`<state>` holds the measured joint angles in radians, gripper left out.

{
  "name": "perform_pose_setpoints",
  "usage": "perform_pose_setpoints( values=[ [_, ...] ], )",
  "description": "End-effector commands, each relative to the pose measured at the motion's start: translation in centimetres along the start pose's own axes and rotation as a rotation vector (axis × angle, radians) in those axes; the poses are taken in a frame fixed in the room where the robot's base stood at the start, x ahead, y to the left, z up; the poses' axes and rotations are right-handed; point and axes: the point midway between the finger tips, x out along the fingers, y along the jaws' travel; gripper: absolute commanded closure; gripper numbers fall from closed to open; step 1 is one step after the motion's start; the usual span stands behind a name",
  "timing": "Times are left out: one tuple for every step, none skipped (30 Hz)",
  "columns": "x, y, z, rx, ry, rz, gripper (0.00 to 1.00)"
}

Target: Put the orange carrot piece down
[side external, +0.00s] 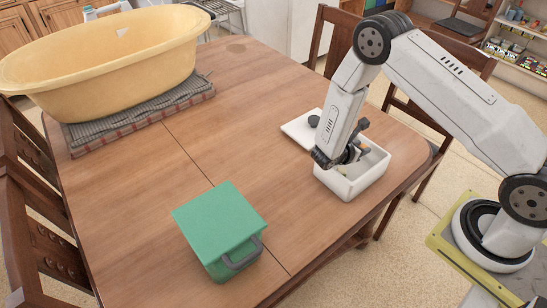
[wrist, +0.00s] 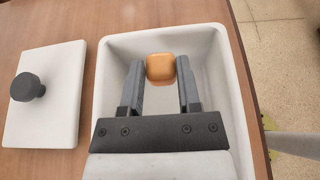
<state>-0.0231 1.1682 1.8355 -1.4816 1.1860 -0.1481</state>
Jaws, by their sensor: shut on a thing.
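The orange carrot piece (wrist: 160,67) is a small rounded block. In the wrist view it sits between the two fingertips of my gripper (wrist: 160,72), which is shut on it. The piece appears over the inside of a white open box (wrist: 236,95), towards its far end. In the side view my gripper (side external: 352,155) reaches down into the mouth of the white box (side external: 348,188). The piece is mostly hidden there by my gripper and arm. I cannot tell whether it touches the box floor.
The white lid (wrist: 62,105) with a dark knob (wrist: 27,87) lies flat beside the box. A green box (side external: 215,225) with a grey handle stands nearer the front. A yellow tub (side external: 110,55) rests on a folded cloth (side external: 140,120). The table's middle is clear.

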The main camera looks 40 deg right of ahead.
Motion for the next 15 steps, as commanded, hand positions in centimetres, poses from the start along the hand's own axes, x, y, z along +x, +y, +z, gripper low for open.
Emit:
perform_pose_setpoints(
  values=[
    [0.04,0.01,-0.11,0.0,0.0,0.0,1.0],
    [0.07,0.02,-0.16,0.0,0.0,0.0,1.0],
    [0.1,0.02,-0.24,0.0,0.0,0.0,1.0],
    [0.12,0.02,-0.3,0.0,0.0,0.0,1.0],
    [0.15,0.02,-0.35,0.0,0.0,0.0,1.0],
    [0.18,0.02,-0.43,0.0,0.0,0.0,1.0],
    [0.19,0.02,-0.46,0.0,0.0,0.0,1.0],
    [0.2,0.02,-0.47,0.0,0.0,0.0,1.0],
    [0.19,0.02,-0.47,0.0,0.0,0.0,1.0],
    [0.19,0.02,-0.46,0.0,0.0,0.0,1.0],
    [0.19,0.01,-0.46,0.0,0.0,0.0,0.54],
    [0.19,0.01,-0.46,0.0,0.0,0.0,0.42],
    [0.19,0.01,-0.46,0.0,0.0,0.0,0.32],
    [0.19,0.01,-0.46,0.0,0.0,0.0,0.23],
    [0.19,0.01,-0.46,0.0,0.0,0.0,0.22]
  ],
)
